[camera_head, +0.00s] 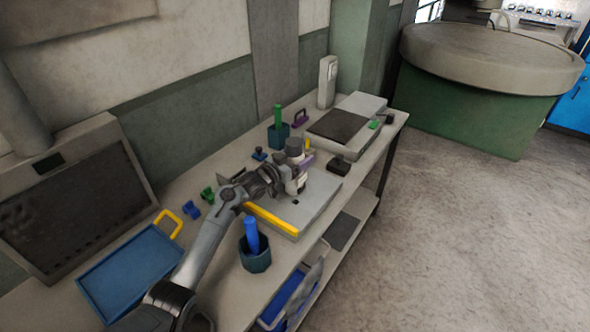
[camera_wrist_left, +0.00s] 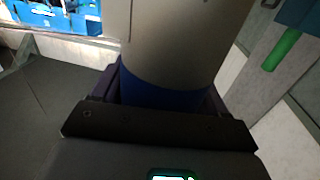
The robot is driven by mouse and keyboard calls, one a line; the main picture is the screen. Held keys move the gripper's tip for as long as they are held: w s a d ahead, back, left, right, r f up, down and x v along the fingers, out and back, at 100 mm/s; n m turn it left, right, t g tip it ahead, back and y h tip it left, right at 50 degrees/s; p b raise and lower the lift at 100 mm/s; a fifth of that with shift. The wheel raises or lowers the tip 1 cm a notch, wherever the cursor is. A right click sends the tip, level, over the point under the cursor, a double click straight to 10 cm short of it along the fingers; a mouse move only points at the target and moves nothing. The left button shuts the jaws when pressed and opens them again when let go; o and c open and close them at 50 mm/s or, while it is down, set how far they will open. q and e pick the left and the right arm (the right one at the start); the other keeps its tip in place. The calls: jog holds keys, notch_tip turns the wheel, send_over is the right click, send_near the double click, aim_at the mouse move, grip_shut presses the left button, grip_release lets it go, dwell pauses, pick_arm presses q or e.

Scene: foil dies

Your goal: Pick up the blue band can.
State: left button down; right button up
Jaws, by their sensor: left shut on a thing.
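The blue band can (camera_wrist_left: 175,45) is a grey cylinder with a dark blue band, seen close up in the left wrist view. My left gripper (camera_head: 296,174) is shut on it, with the dark fingers at the blue band. In the head view the gripper is over the grey board (camera_head: 318,195) near the middle of the bench. The can is small there and partly covered by the gripper, so I cannot tell whether it touches the board. My right gripper is not in view.
A yellow bar (camera_head: 271,220) lies along the board's near edge. A dark cup with a blue handle (camera_head: 251,236) stands in front, and another with a green handle (camera_head: 278,116) stands behind. A blue tray (camera_head: 128,272) is at left; a grey device (camera_head: 344,148) is at right.

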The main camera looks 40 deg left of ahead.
aim_at(298, 139)
pick_arm(q)
jog(key=shift+r, duration=0.15)
notch_tip(298, 139, up, 10)
jog(key=shift+f+p, duration=0.1)
jog(key=shift+p, duration=0.7)
